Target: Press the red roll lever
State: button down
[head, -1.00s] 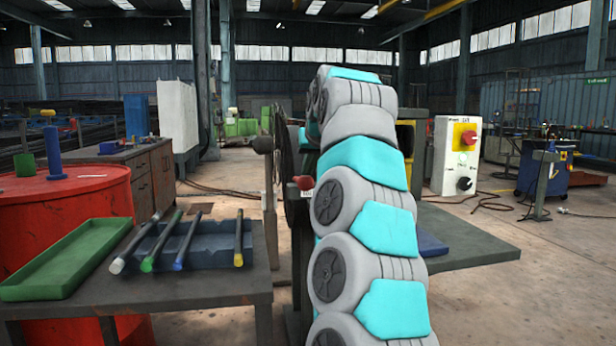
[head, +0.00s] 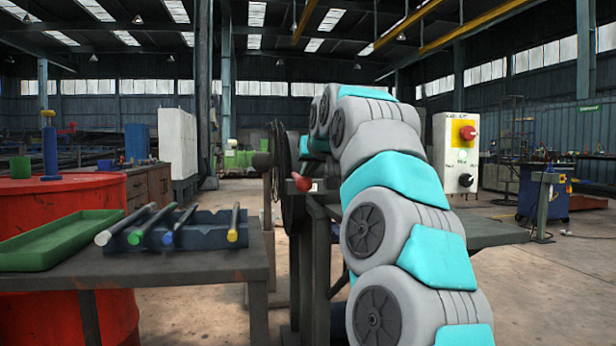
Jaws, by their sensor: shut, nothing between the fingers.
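A red knob (head: 302,183), which looks like the end of the roll lever, shows just left of my arm, in front of the dark drum-like machine (head: 289,200). Its lower part is hard to make out against the dark frame. My grey and turquoise arm rises from the bottom right and reaches away toward the machine. My gripper is hidden behind the arm links, so its distance to the red knob cannot be seen.
A table (head: 215,268) at left holds a green tray (head: 62,238) and a dark rack (head: 205,226) with several rods. A red drum (head: 60,205) stands behind it. A white control box (head: 455,152) with a red switch is right of my arm. A grey bench surface (head: 490,232) lies at right.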

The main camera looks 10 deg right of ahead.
jog(key=shift+f, duration=0.4)
jog(key=s+r+p, duration=0.3)
jog(key=s+r, duration=0.6)
jog(key=shift+s+d+r, duration=0.25)
jog(key=shift+s+d, duration=0.1)
jog(key=shift+d, duration=0.05)
